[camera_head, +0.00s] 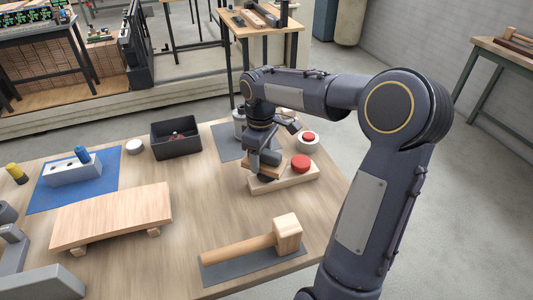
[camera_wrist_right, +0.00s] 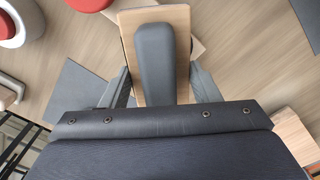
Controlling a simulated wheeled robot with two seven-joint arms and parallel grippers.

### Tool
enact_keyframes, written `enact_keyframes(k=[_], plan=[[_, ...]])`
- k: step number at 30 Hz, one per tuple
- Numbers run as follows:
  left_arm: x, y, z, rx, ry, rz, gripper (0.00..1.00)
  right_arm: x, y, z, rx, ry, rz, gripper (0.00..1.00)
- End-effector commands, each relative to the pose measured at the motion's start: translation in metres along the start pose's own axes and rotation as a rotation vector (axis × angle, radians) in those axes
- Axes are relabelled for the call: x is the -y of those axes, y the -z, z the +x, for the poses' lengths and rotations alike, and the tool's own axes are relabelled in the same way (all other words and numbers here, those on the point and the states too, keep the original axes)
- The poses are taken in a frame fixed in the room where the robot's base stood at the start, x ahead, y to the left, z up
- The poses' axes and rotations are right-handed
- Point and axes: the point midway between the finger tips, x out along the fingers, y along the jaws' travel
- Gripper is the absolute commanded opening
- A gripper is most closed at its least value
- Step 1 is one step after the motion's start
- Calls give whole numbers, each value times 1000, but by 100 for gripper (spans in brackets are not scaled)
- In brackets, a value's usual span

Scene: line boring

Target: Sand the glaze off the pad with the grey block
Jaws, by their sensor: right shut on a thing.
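My right gripper (camera_head: 264,164) points down over the wooden base (camera_head: 290,181) at the right of the table. In the right wrist view the gripper (camera_wrist_right: 160,88) is shut on a block with a dark grey rounded top (camera_wrist_right: 155,50) and a wooden slab (camera_wrist_right: 184,30) around it. The held block also shows in the head view as dark grey (camera_head: 271,156). A red round piece (camera_head: 300,163) sits on the base beside the gripper. I cannot tell which part is the pad; no glaze is distinguishable. Whether the block touches the base is hidden. My left gripper is not in view.
A white ring with a red centre (camera_head: 308,139) stands behind the base. A wooden mallet (camera_head: 255,244) lies in front, a raised wooden board (camera_head: 112,215) at left. A black bin (camera_head: 176,140) and blue mat (camera_head: 108,180) are further back. The table's middle is fairly clear.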

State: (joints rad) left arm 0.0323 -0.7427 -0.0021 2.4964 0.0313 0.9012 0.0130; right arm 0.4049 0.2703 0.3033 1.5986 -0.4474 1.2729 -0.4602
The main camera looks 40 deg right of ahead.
Motion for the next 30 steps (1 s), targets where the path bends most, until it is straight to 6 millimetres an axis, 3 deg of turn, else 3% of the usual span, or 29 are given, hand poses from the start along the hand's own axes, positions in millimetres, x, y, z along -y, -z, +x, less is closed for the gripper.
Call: enact_keyframes(k=[19, 30], plan=[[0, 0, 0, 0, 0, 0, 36, 6, 6, 1, 0, -1, 0, 29], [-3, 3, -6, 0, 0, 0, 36, -15, -15, -1, 0, -1, 2, 29]])
